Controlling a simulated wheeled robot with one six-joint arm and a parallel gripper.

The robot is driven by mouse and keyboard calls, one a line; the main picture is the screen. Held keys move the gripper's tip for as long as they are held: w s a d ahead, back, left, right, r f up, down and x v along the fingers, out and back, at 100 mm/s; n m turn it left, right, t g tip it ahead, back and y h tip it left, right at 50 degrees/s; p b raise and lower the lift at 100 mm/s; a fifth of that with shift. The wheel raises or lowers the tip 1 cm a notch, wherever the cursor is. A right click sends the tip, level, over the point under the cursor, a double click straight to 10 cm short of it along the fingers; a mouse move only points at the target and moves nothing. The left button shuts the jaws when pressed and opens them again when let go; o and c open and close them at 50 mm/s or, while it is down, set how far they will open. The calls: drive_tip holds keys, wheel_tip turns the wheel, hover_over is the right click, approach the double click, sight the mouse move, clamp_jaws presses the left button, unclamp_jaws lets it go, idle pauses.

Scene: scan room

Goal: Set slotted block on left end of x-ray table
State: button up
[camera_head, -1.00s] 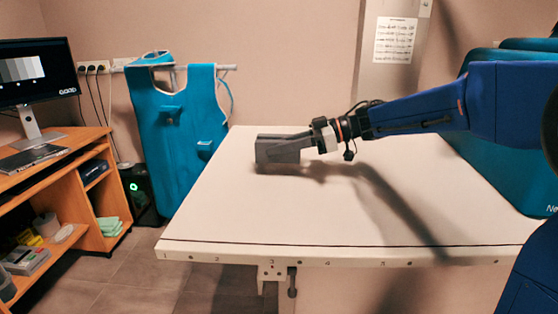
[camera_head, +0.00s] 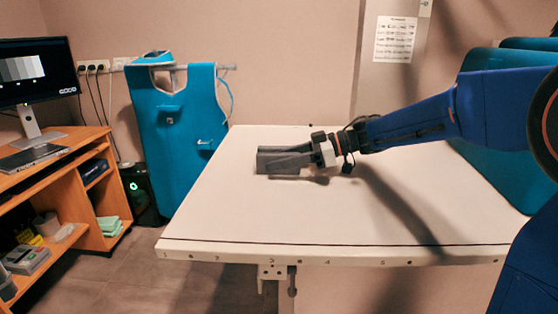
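The slotted block (camera_head: 270,161) is dark grey and sits low at the left part of the white x-ray table (camera_head: 215,222). My gripper (camera_head: 290,160) reaches in from the right and its fingers are on the block, seemingly shut on it. The block looks level. Its shadow is close beneath it, and I cannot tell whether its underside touches the table. The fingers hide the block's right part, and its slot is not clear to see.
Teal padded pieces (camera_head: 490,145) stand at the table's right end. A blue apron (camera_head: 180,130) hangs on the wall behind the left edge. A wooden desk (camera_head: 75,200) with a monitor (camera_head: 38,75) stands at left. The table's front and middle are clear.

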drive_tip(key=shift+d+r, duration=0.1)
drive_tip(key=shift+r, duration=0.05)
drive_tip(key=v, duration=1.1)
drive_tip(key=shift+d+r, duration=0.15)
drive_tip(key=shift+d, duration=0.25)
